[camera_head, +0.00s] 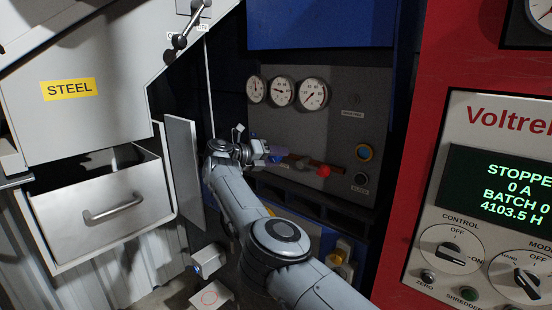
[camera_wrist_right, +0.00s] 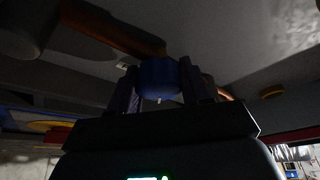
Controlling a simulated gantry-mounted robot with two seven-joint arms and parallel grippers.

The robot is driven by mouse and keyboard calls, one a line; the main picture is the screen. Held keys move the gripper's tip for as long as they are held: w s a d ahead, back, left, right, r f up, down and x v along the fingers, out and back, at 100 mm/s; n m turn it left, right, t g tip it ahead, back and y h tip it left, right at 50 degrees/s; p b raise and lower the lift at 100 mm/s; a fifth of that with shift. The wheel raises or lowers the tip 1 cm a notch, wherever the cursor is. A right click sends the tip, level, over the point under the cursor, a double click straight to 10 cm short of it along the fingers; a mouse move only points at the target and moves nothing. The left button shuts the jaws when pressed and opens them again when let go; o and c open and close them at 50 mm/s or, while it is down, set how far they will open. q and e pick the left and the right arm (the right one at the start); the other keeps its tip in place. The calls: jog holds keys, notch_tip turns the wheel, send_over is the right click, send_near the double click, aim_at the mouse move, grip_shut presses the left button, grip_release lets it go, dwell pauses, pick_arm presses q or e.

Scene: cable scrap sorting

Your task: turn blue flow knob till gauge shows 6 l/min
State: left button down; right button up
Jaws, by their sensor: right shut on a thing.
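My right gripper (camera_head: 268,153) is at the grey control panel (camera_head: 345,125), below the round dials. In the right wrist view the gripper (camera_wrist_right: 160,85) is shut on the blue knob (camera_wrist_right: 158,76), one finger on each side. In the head view the gripper largely covers the knob. Three white dial gauges sit above it: a left one (camera_head: 256,88), a middle one (camera_head: 282,92) and a right one (camera_head: 313,94). Their figures are too small to read surely, and I cannot tell which is the flow gauge. My left gripper is not in view.
A red knob (camera_head: 323,171) sits on the panel right of the gripper, close to a brown-orange pipe. An open metal door (camera_head: 184,170) and the STEEL drawer (camera_head: 105,211) stand left. A red cabinet (camera_head: 410,150) stands right.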

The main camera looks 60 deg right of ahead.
jog(key=o, duration=0.9)
jog(key=shift+o, duration=0.4)
jog(key=p+v, duration=0.1)
jog(key=v, duration=0.6)
jog(key=shift+a, duration=0.2)
jog(key=shift+r, duration=0.2)
